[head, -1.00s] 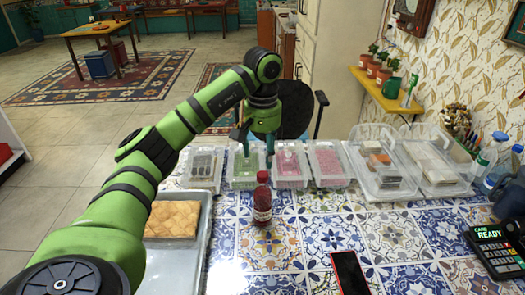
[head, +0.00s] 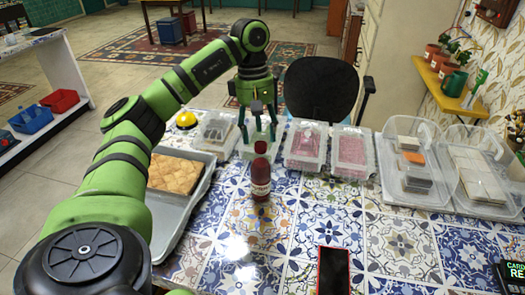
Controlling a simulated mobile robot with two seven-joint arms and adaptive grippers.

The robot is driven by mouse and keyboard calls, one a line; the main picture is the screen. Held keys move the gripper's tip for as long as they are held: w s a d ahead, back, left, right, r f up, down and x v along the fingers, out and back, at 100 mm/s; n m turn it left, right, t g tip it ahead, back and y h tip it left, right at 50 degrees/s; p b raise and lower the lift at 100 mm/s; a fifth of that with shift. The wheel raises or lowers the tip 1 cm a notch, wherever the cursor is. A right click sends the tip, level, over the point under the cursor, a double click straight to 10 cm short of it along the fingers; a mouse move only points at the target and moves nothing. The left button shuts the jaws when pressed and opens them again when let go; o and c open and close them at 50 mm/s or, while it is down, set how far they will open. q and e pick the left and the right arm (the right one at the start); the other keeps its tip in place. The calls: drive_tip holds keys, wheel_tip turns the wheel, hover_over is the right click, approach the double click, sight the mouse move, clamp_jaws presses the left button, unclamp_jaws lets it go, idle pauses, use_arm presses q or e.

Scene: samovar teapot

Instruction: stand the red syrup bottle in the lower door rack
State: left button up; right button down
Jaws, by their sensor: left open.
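The lower door rack and any fridge door are not recognisable in view. My right gripper is not in view.
Clear boxes (head: 351,152) line the counter's back edge, with larger bins (head: 411,190) at right. A tray with pastry (head: 172,174) lies left. A phone (head: 333,270) lies in front. A black chair (head: 322,88) stands behind. Tiles around the bottle are clear.

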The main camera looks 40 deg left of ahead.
sight(260, 144)
use_arm(q)
drive_tip(key=shift+s+f, duration=0.1)
drive_tip(key=shift+f, duration=0.5)
drive_tip(key=f, duration=0.1)
drive_tip(key=f+p, duration=0.1)
drive_tip(key=shift+d+f, duration=0.2)
drive_tip(key=shift+f, duration=0.1)
drive_tip(key=shift+d+f, duration=0.1)
drive_tip(key=shift+f, duration=0.5)
drive_tip(key=c, duration=1.1)
drive_tip(key=shift+r, duration=0.1)
clamp_jaws()
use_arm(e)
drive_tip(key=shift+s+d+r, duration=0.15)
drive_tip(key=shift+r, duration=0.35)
